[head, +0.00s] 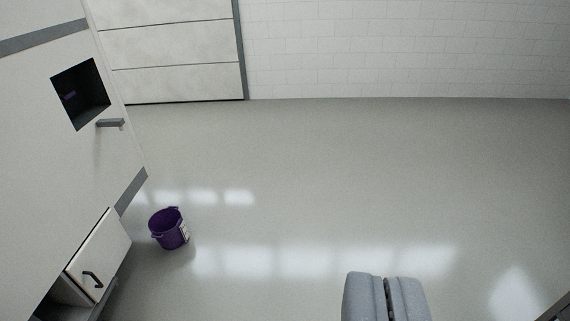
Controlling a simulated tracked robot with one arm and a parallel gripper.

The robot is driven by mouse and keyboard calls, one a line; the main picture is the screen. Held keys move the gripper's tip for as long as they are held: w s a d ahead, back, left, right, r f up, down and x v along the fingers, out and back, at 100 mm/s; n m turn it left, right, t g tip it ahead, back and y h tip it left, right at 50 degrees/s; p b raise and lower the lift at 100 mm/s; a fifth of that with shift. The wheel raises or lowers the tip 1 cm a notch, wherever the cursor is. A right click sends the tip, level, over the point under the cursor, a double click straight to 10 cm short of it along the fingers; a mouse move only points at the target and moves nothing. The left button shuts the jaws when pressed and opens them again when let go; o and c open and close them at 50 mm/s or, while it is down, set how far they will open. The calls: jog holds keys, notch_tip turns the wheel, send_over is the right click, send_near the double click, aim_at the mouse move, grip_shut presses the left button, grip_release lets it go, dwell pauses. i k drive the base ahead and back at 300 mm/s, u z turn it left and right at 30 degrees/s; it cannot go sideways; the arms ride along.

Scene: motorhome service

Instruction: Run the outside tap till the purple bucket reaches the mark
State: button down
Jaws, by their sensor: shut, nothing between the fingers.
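A purple bucket (168,230) stands upright on the floor at the lower left, close to the motorhome's side. It has a pale label strip on its right side and small lugs at the rim. The water level inside and any mark cannot be made out. A grey tap-like spout or lever (110,123) sticks out of the motorhome wall beside a dark square recess, above and left of the bucket. My gripper (386,280) shows at the bottom, right of centre. Its two grey fingers are together and empty, well to the right of the bucket and apart from it.
The white motorhome side (60,150) fills the left. A low hatch door (98,255) with a black handle stands there, with an opening below it. A panelled door (170,55) and white brick wall (400,50) close the back. The grey floor (350,170) between is clear.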

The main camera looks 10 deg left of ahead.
aim_at(71, 94)
jog(key=i, duration=1.6)
jog(key=u, duration=1.9)
jog(key=i, duration=1)
jog(key=z, duration=0.1)
